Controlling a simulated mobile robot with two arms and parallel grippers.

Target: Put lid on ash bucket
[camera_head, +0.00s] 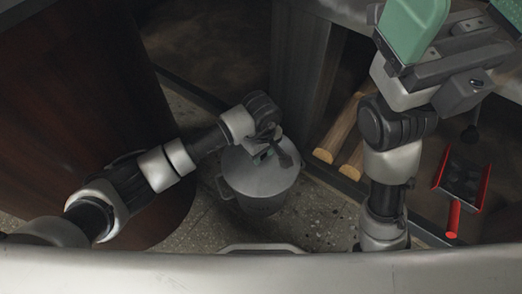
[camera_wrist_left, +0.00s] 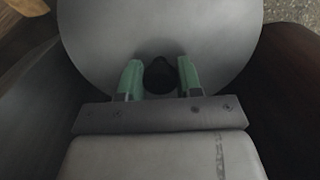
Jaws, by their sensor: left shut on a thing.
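The grey round lid (camera_head: 240,178) sits on top of the grey ash bucket (camera_head: 262,205), which stands on the floor in the middle of the head view. My left gripper (camera_head: 266,154) is over the lid's centre, shut on its dark knob. In the left wrist view, the green fingertips (camera_wrist_left: 160,80) close on both sides of the knob (camera_wrist_left: 159,75), with the lid (camera_wrist_left: 160,30) filling the background. Whether the lid is fully seated on the rim is hard to tell. My right gripper (camera_head: 412,30) is raised at the upper right, its green fingers cut by the frame edge.
Cut logs (camera_head: 345,135) lie right of the bucket by a dark post (camera_head: 300,70). A red-edged dustpan (camera_head: 462,180) lies at the far right. A dark reddish wooden surface (camera_head: 60,110) fills the left side. Speckled floor (camera_head: 320,215) is bare around the bucket.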

